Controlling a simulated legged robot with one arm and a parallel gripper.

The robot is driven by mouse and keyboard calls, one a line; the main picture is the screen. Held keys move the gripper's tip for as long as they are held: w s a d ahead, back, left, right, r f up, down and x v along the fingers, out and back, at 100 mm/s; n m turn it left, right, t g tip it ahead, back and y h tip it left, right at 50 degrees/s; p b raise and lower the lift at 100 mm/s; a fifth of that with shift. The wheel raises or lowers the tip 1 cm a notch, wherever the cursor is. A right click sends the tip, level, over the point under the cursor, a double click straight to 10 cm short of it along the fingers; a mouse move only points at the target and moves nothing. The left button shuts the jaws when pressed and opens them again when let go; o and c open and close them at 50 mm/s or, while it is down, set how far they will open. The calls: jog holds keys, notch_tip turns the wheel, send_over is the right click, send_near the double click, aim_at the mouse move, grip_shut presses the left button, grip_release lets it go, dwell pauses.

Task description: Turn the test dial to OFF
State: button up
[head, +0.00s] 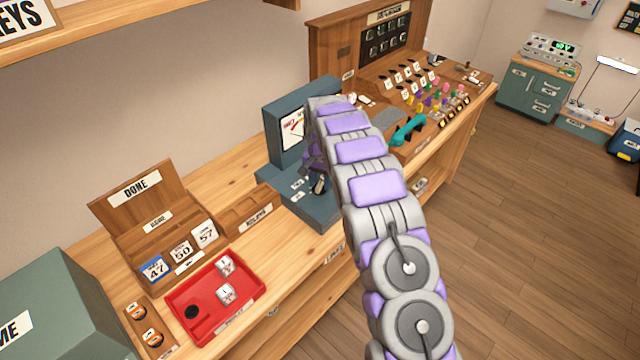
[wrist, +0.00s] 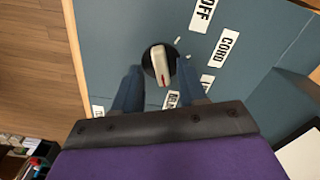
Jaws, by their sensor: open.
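The test dial (wrist: 160,63) is a dark round knob with a pale raised bar, on a blue-grey panel (wrist: 110,35) in the wrist view. The bar's red-marked end points down the picture, towards a partly hidden label (wrist: 172,98). The OFF label (wrist: 202,14) is up and right of the dial, with the CORD label (wrist: 228,47) below it. My gripper (wrist: 158,70) is open, one finger on each side of the dial; I cannot tell whether they touch it. In the head view my arm partly hides the blue-grey tester (head: 318,212) and its meter (head: 291,130).
A red tray (head: 185,290) with small white pieces and a wooden DONE box (head: 115,215) stand on the bench left of the tester. A teal handset (head: 408,130) and a switchboard (head: 385,40) are to the right. Open floor lies at the right.

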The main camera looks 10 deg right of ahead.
jog(key=shift+a+f, duration=0.3)
jog(key=shift+c, duration=0.3)
jog(key=shift+d, duration=0.2)
jog(key=c, duration=0.3)
grip_shut()
